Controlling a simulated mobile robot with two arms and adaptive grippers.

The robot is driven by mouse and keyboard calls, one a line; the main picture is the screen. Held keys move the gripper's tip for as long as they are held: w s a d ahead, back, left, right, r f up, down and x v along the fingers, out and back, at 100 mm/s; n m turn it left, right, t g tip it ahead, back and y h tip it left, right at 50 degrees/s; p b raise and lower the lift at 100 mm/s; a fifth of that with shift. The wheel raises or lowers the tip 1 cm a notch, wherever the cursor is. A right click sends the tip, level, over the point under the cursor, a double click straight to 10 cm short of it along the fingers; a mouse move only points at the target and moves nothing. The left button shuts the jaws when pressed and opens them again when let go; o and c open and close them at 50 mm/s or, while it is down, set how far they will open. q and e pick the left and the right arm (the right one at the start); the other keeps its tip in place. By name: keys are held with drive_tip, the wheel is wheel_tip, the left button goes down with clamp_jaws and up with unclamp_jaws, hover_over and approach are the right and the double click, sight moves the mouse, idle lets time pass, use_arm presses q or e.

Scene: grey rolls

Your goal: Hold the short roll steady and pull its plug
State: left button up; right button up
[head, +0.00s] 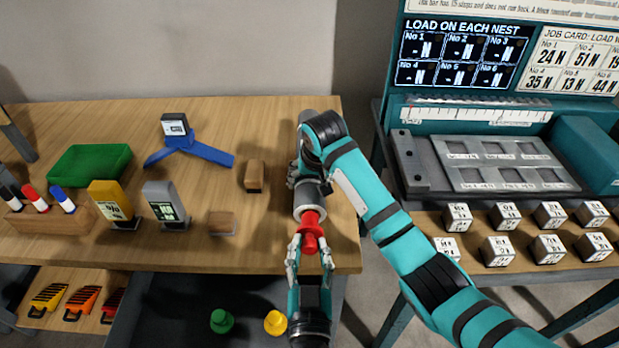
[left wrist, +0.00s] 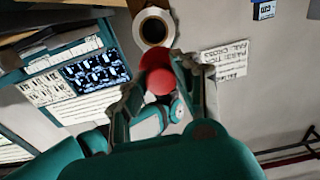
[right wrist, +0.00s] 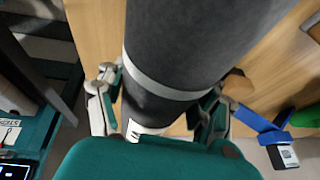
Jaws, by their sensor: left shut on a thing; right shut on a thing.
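The short roll (head: 309,197) is a grey cylinder with a pale end ring, lying near the table's right edge. My right gripper (right wrist: 158,103) is shut around its dark grey body (right wrist: 190,40); in the head view my right arm partly hides this grip. My left gripper (head: 311,254) is shut on the red plug (head: 310,236) at the roll's near end. In the left wrist view the plug (left wrist: 158,80) sits in front of the roll's pale end ring (left wrist: 139,30). The brown bore shows open there, so the plug looks clear of it.
The wooden table (head: 100,250) holds a green tray (head: 88,165), a blue stand (head: 195,150), wooden blocks and upright labelled holders to the left. Green (head: 222,321) and yellow (head: 275,322) plugs lie below the front edge. A teal machine (head: 480,150) with several labelled cubes stands right.

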drive_tip(key=o, duration=1.5)
drive_tip(key=shift+d, duration=0.1)
drive_tip(key=v, duration=1.2)
